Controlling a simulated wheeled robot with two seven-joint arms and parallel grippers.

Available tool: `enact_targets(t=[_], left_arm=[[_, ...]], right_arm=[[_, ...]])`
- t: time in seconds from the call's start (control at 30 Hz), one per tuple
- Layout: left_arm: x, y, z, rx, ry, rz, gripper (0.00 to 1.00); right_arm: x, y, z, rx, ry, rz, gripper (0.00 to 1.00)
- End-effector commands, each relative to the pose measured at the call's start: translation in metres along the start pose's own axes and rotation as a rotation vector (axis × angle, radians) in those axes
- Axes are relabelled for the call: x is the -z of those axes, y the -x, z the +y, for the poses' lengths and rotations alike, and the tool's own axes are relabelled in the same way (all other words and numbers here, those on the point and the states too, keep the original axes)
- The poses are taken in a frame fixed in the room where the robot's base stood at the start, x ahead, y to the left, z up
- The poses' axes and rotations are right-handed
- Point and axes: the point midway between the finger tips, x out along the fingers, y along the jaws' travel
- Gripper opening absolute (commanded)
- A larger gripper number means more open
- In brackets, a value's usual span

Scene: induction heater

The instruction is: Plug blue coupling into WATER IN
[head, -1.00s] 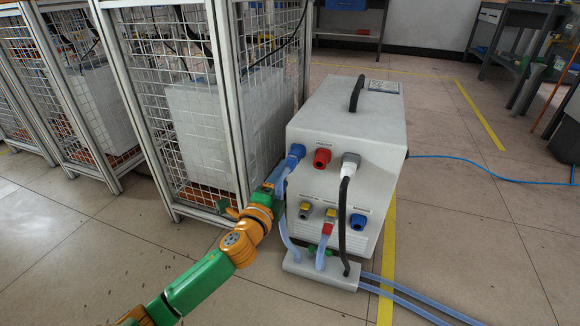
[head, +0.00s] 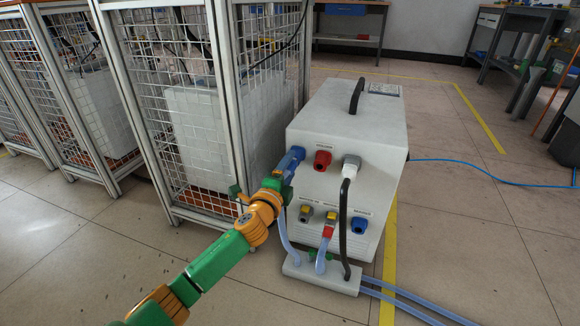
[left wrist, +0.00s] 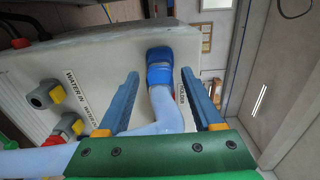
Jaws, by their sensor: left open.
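The blue coupling (head: 298,152) sits at the upper left of the heater's front face, with a light-blue hose hanging from it. In the left wrist view the coupling (left wrist: 159,66) lies ahead, between and beyond the fingertips. My left gripper (head: 285,166) is open; its blue fingers (left wrist: 160,80) stand on either side of the hose, just short of the coupling. Contact is not visible. The WATER IN socket (head: 305,212), grey with a yellow tab, is empty at the lower left of the face; it also shows in the left wrist view (left wrist: 46,93). My right gripper is not in view.
A red part (head: 322,160) and a grey plug with black cable (head: 351,164) are right of the coupling. A red coupling (head: 328,231) sits at the neighbouring yellow-tabbed socket. A hose block (head: 320,273) lies on the floor in front. A mesh cage (head: 170,90) stands close left.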

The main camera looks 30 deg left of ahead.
Motion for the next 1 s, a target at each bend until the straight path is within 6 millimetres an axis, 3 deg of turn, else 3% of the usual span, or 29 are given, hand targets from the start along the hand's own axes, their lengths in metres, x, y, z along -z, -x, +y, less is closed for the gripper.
enact_targets(t=[1.0], left_arm=[[-0.0002,0.0001,-0.0001,0.0,0.0,0.0,0.68]], right_arm=[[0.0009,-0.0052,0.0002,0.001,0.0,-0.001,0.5]])
